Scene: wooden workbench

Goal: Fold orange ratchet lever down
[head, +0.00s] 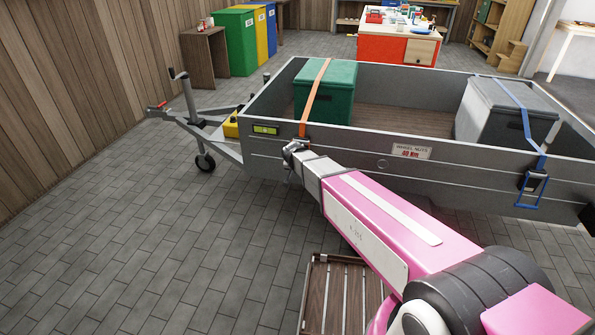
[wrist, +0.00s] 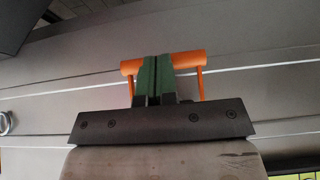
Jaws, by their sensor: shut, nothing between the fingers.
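The orange ratchet lever (wrist: 190,61) shows in the wrist view as a crossbar with two side legs, against the grey trailer wall. My gripper (wrist: 156,60) has its green fingers pressed together, with nothing between them. The fingers overlap the middle of the crossbar; I cannot tell whether they touch it. In the head view my gripper (head: 292,147) is at the trailer's near side wall, below the orange strap (head: 316,90). This strap runs over the green box (head: 340,95). The lever is hidden there behind my gripper and arm.
The grey trailer (head: 340,150) also holds a grey box (head: 480,115) under a blue strap (head: 520,108), with a blue ratchet (head: 532,188) hanging outside the wall. A wooden slatted platform (head: 335,290) lies on the floor below my arm. Floor at left is clear.

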